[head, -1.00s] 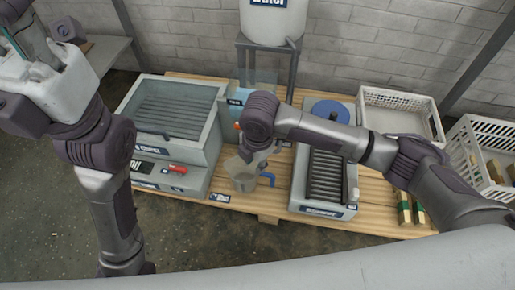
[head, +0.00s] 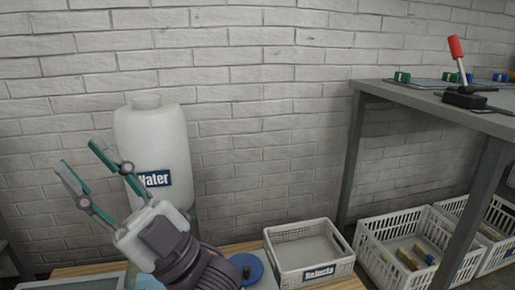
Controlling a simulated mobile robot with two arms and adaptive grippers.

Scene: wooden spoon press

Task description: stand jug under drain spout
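My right gripper (head: 80,160) is raised at the left of the head view, in front of the water tank, with its two teal-tipped fingers pointing up and apart. It is open and nothing shows between the fingers. My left gripper is out of view. The jug and the drain spout are not visible in this view.
A white tank (head: 152,135) labelled Water stands against the brick wall. A blue round lid (head: 246,268) and a white Rejects crate (head: 312,260) are on the wooden bench. A grey table (head: 440,97) with a red-handled lever (head: 457,58) stands right, above crates (head: 408,255).

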